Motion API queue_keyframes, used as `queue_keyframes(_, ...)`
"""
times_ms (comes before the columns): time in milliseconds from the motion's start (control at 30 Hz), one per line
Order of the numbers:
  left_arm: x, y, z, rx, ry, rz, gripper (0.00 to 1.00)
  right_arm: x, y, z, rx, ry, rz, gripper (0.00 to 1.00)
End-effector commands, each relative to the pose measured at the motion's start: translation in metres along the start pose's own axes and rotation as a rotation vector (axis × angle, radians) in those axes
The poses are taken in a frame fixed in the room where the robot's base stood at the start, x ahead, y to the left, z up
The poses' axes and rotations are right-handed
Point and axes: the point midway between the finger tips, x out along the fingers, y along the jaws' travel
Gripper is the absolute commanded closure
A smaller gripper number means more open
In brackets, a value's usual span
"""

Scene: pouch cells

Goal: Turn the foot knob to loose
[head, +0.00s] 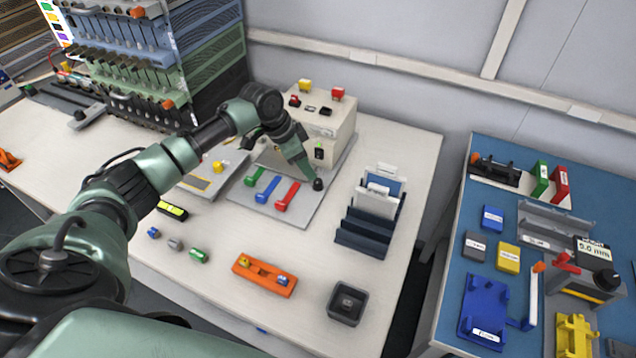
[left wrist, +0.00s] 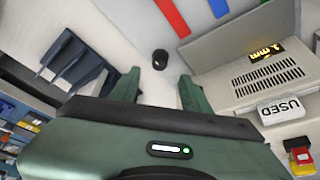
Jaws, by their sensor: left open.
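A small black knob (head: 318,184) stands at the right corner of the light grey plate (head: 305,213); I take it as the foot knob. In the left wrist view the knob (left wrist: 160,60) shows beyond and between my fingertips, with a gap, not gripped. I cannot read which way it is set. My left gripper (head: 309,181) is angled down close above and beside it. In the left wrist view the left gripper (left wrist: 160,78) has its two green fingers apart with nothing between them. My right gripper is not in view.
A beige machine (head: 325,125) with coloured buttons stands just behind. Green, blue and red handles (head: 287,196) lie on the plate, left of the knob. A dark blue rack (head: 365,232) stands to the right. An orange tray (head: 264,275) and a dark square cup (head: 347,303) lie nearer.

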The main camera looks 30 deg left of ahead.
Motion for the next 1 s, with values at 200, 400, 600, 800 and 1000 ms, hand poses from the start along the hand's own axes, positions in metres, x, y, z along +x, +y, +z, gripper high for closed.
queue_keyframes(200,0.030,0.001,-0.001,-0.002,0.000,0.004,0.53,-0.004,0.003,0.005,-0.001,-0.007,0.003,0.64)
queue_keyframes(400,0.060,0.001,-0.001,-0.001,0.000,0.002,0.53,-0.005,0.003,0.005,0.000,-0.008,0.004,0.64)
queue_keyframes(600,0.074,0.001,-0.001,0.001,0.001,0.001,0.53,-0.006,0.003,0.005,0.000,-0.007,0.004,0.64)
queue_keyframes(800,0.075,0.001,-0.001,0.001,0.001,0.000,0.53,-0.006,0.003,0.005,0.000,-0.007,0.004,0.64)
queue_keyframes(1000,0.075,0.001,-0.001,0.001,0.000,0.000,0.95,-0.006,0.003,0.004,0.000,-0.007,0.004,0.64)
